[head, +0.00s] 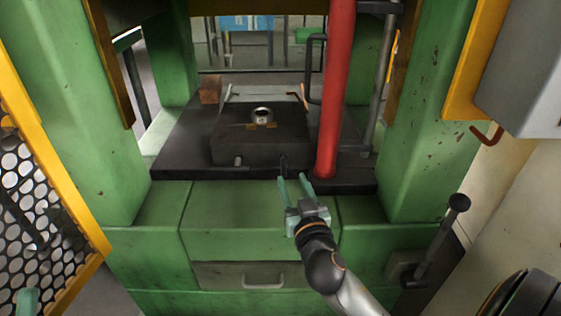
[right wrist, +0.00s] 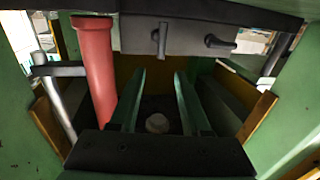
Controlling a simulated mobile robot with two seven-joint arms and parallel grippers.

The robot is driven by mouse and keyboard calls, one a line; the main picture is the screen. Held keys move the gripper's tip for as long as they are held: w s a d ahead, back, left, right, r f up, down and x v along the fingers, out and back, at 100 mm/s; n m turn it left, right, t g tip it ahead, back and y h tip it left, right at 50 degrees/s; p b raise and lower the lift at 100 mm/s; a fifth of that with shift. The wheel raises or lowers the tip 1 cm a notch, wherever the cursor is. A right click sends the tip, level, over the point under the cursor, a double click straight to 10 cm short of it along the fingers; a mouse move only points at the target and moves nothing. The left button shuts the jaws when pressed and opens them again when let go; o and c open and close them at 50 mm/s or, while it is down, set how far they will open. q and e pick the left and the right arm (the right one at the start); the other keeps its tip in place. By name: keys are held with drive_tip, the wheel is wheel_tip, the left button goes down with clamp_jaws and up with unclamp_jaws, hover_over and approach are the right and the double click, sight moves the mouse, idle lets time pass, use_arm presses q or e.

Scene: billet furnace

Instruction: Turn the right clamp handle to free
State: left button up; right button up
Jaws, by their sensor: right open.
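The right clamp handle (head: 284,163) is a small dark upright lever on the front right of the dark die block (head: 228,146). In the right wrist view, where the red column is on the left, the handle (right wrist: 162,40) hangs upright on the block's face. My right gripper (head: 293,180) is open and empty, its green fingers pointing toward the block close to the handle. In the right wrist view its fingertips (right wrist: 160,75) lie below the handle in the picture, apart from it. A greenish tip of my left gripper (head: 27,300) shows at the lower left corner.
A red column (head: 338,90) stands just right of the block. A second dark lever (right wrist: 222,42) sticks out sideways from the block. A metal ring (head: 262,115) sits on top. Green press posts (head: 435,120) flank the bed, and a yellow-framed guard (head: 75,215) is at left.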

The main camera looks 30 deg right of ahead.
sight(284, 161)
drive_tip(key=b+x, duration=0.1)
drive_tip(key=x, duration=0.8)
drive_tip(key=shift+w+f, duration=0.15)
drive_tip(key=shift+w, duration=0.05)
drive_tip(key=shift+c, duration=0.4)
clamp_jaws()
